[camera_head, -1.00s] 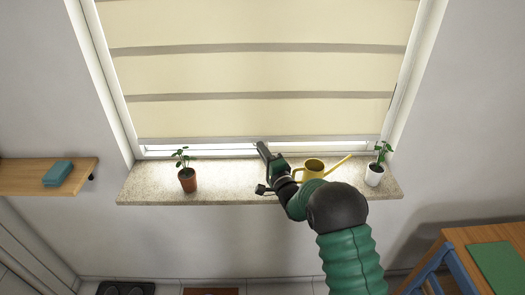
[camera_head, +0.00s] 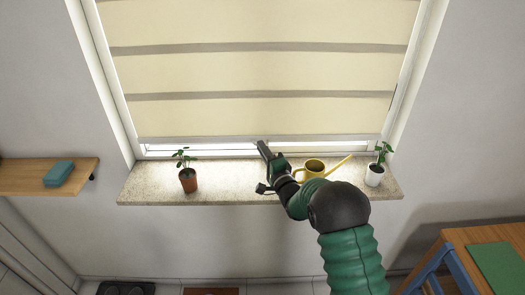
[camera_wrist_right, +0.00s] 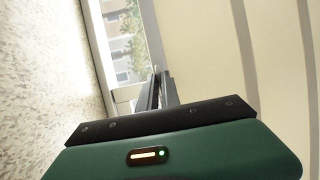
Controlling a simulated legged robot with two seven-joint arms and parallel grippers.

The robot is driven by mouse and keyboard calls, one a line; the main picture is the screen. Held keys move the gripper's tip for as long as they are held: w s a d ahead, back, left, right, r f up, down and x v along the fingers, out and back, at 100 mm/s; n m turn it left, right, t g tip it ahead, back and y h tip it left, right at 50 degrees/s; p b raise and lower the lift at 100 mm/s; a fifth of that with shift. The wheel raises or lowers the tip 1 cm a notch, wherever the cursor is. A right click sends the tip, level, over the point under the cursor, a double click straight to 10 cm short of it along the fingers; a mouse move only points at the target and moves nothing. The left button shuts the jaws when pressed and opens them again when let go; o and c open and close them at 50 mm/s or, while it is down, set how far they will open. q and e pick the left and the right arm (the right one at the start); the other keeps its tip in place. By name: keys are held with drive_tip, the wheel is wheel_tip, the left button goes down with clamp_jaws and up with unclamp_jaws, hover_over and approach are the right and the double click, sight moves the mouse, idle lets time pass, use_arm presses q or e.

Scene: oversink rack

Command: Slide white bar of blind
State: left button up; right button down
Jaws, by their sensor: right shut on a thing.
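The cream blind (camera_head: 260,75) with grey stripes covers most of the window. Its pale bottom bar (camera_head: 200,139) hangs level just above the sill, with a thin bright gap below it. My right gripper (camera_head: 263,147) reaches over the sill to the middle of this bar. It is shut on the bar, though the contact is small and partly hidden by the fingers. In the right wrist view the fingers (camera_wrist_right: 162,78) are close together at the blind's lower edge, with the blind (camera_wrist_right: 210,60) on the right and window glass on the left. My left gripper is not in view.
On the stone sill (camera_head: 225,185) stand a potted plant (camera_head: 188,180) at left, a yellow watering can (camera_head: 313,168) close to my right gripper, and a white-potted plant (camera_head: 375,175) at right. A wooden shelf (camera_head: 25,178) is at left, a table (camera_head: 475,240) at lower right.

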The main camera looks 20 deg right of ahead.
wheel_tip(320, 180, up, 41)
drive_tip(key=p, duration=1.9)
drive_tip(key=shift+f, duration=0.15)
drive_tip(key=c, duration=1.7)
unclamp_jaws()
drive_tip(key=shift+d, duration=0.1)
drive_tip(key=shift+o, duration=0.7)
drive_tip(key=shift+d+f, duration=0.1)
drive_tip(key=s+d+f+b, duration=0.2)
drive_tip(key=s+b, duration=0.3)
drive_tip(key=s, duration=1.1)
drive_tip(key=shift+s+f+b, duration=0.15)
drive_tip(key=shift+b, duration=0.15)
